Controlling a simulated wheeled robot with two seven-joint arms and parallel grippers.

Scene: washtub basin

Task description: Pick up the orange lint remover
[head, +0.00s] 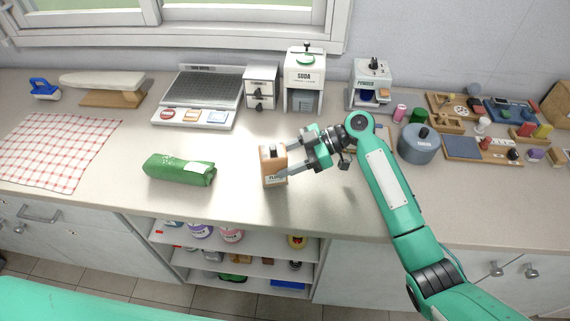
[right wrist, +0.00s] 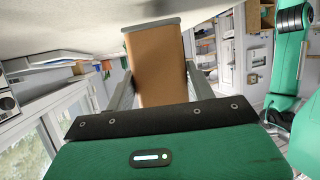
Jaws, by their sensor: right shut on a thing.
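The orange lint remover (head: 273,168) is an upright, tan-orange box with a dark slot or knob on top and dark lettering low on its front. It is at the middle of the counter in the head view. My right gripper (head: 279,160) reaches it from the right and is shut on it, one finger on each side. In the right wrist view the lint remover (right wrist: 157,72) fills the space between the two fingers, with its grey end close to the counter surface. I cannot tell whether it touches the counter. My left gripper is not in view.
A green wrapped bundle (head: 180,169) lies left of the lint remover. Behind stand a grey washboard unit (head: 205,92), a soda dispenser (head: 304,75) and a powder dispenser (head: 370,85). A grey pot (head: 418,147) and trays crowd the right. The counter's front edge is close.

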